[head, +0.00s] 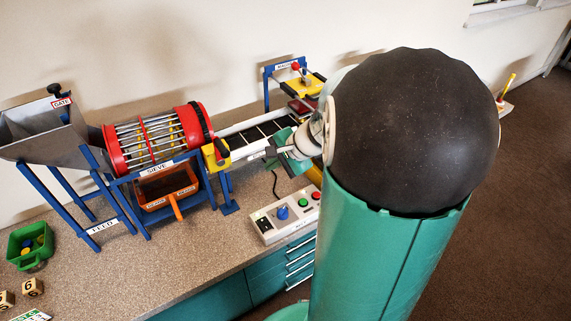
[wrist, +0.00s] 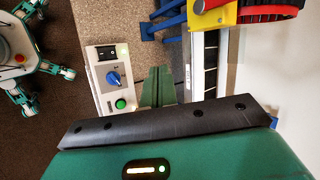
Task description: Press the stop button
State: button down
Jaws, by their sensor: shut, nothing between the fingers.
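The control box (head: 268,223) is a pale panel on the bench's front edge. It carries a blue knob (head: 282,212), a green button (head: 303,202) and a red stop button (head: 316,195) at its right end, close beside my arm. In the wrist view the box (wrist: 93,70) shows the blue knob (wrist: 113,78) and green button (wrist: 120,103); the red button is hidden there, apparently behind my gripper's dark housing. My gripper (wrist: 158,78) is shut and empty, beside the box on its conveyor side. In the head view it is partly visible above and behind the box.
A conveyor (head: 254,133) runs behind the box, with a red sieve drum (head: 150,140) and grey hopper (head: 40,130) to the left. An orange drawer (head: 168,190) sits under the sieve. A green tub (head: 30,245) stands at left. The bench front between is clear.

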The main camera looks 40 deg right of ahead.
aim_at(317, 195)
jog(key=s+d+f+m+t+h, duration=0.1)
jog(key=d+f+m, duration=0.3)
jog(key=d, duration=0.4)
jog(key=s+d+f+m+t+h, duration=0.1)
jog(key=d+f+m, duration=0.4)
jog(key=d, duration=0.3)
jog(key=shift+s+d+f+h, duration=0.35)
jog(key=shift+s+f+h, duration=0.05)
jog(key=shift+f, duration=0.25)
jog(key=shift+f, duration=4.4)
jog(key=shift+f, duration=0.1)
jog(key=shift+f, duration=0.3)
jog(key=shift+f, duration=0.45)
jog(key=shift+r, duration=0.85)
